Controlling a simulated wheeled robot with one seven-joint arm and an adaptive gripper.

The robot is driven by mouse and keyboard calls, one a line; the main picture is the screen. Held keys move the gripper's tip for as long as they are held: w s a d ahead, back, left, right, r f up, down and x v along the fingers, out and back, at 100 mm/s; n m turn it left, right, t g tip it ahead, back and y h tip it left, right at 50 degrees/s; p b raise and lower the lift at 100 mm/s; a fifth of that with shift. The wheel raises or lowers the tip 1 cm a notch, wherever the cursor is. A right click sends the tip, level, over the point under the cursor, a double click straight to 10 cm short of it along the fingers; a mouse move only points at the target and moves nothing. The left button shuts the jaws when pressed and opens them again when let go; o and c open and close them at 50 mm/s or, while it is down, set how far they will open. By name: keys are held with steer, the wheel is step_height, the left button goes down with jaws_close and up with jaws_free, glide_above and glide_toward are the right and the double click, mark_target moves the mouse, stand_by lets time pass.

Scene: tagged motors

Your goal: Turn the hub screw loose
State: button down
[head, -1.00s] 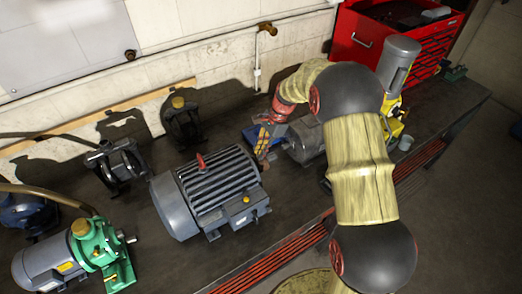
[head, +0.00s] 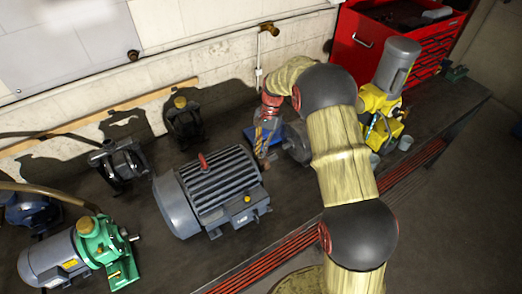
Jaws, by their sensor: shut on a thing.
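A large grey finned motor (head: 218,192) with a red lifting eye on top lies on the dark bench. Its shaft end faces right, and a small brownish hub (head: 265,166) shows there. My gripper (head: 262,153) points down at this shaft end from above. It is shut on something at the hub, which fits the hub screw. The screw itself is hidden by the fingers and too small to make out.
A green and grey pump (head: 88,250) stands at the front left, with dark pumps (head: 184,118) behind. A blue tray (head: 256,134) and a grey motor (head: 297,146) are close beside my gripper. A yellow pump (head: 384,103) and red tool chest (head: 362,38) stand right.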

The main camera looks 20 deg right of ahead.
steer(key=shift+s+f, duration=0.1)
steer(key=shift+f, duration=0.1)
steer(key=c, duration=2.2)
jaws_free()
steer(key=shift+c, duration=0.2)
steer(key=shift+o, duration=0.8)
steer(key=shift+r, duration=0.1)
